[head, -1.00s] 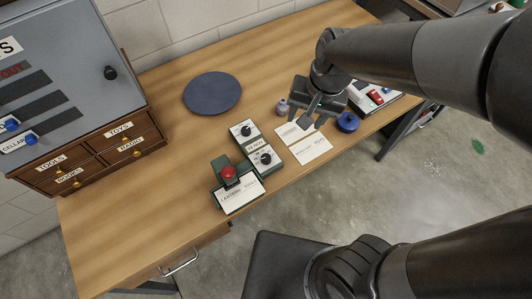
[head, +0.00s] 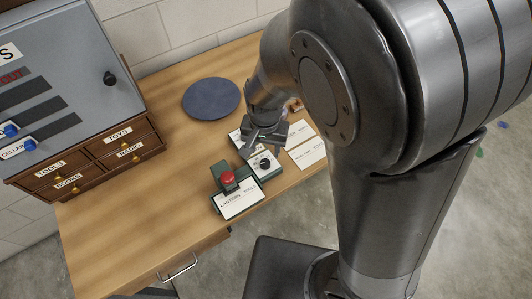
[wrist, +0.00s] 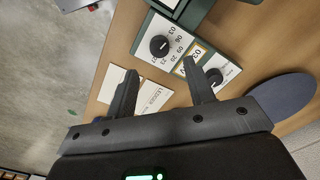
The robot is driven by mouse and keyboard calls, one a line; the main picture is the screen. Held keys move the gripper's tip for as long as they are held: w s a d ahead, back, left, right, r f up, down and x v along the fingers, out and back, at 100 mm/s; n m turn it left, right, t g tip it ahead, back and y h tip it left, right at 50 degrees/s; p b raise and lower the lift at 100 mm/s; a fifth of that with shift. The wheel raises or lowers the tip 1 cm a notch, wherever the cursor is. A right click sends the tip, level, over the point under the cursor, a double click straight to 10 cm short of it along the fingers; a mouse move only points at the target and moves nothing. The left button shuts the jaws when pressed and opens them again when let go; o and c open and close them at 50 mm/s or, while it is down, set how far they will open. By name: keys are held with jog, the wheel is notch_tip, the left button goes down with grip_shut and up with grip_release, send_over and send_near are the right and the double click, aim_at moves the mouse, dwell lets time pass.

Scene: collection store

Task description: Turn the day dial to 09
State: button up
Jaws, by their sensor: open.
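The day dial is a black knob (wrist: 159,46) on a pale plate in the wrist view, ringed by numbers that seem to include 03, 06, 09, 20, 23 and 27. Its pointer setting is too small to read. In the head view this knob (head: 265,163) is on the nearer dial box. A second black knob (wrist: 213,76) is beyond a yellow-framed display (wrist: 194,62); in the head view my gripper largely hides its box. My gripper (wrist: 161,66) is open and empty above the dial unit, with its fingers apart and touching neither knob as far as I see.
A green box with a red button (head: 228,178) and a lantern card stands just left of the dials. White cards (head: 305,146) lie to the right. A dark round mat (head: 211,98) lies behind. Small drawers (head: 123,144) stand at left. The desk's front left is bare.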

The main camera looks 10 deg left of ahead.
aim_at(265, 162)
jog(key=shift+f, duration=3.4)
jog(key=shift+c, duration=0.3)
jog(key=c, duration=0.9)
